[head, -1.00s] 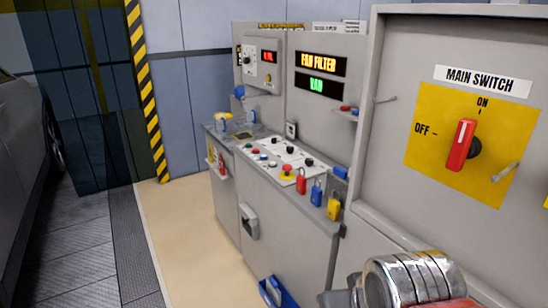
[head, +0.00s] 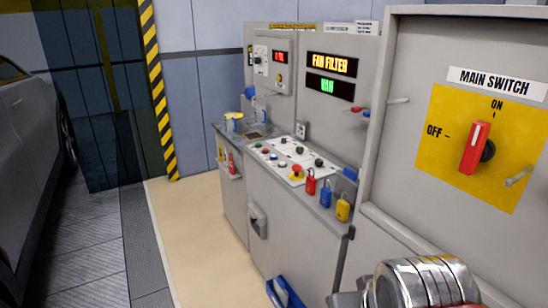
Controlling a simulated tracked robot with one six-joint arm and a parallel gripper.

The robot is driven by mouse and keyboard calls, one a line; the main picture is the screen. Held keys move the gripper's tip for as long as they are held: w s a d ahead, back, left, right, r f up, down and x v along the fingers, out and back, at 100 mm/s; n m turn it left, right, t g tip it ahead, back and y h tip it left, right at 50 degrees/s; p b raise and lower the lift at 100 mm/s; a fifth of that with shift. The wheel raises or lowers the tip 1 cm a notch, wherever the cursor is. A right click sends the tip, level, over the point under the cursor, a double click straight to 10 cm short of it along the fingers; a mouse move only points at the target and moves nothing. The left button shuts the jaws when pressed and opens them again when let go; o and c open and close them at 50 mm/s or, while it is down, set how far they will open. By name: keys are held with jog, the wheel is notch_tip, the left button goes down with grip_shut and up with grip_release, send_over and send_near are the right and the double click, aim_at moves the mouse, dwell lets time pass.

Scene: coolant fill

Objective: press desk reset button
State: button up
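The desk (head: 283,197) stands at the middle of the head view, with a pale control panel (head: 283,150) on its sloped top. The panel carries several small coloured buttons at its left, black knobs, and a red mushroom button (head: 297,172) on a yellow base near the front. The labels are too small to read, so I cannot tell which button is the reset. A chrome ringed part of my arm (head: 425,285) shows at the bottom right, in front of the desk and apart from it. My gripper's fingers are not in view.
Red (head: 311,182), blue (head: 326,193) and yellow (head: 343,208) padlocks hang at the desk's right edge. A main switch cabinet (head: 487,150) stands close at right, its red handle pointing to ON. A blue bin (head: 284,292) lies low in front. Tan floor (head: 205,240) is clear; a car stands left.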

grip_shut()
dwell(1.2)
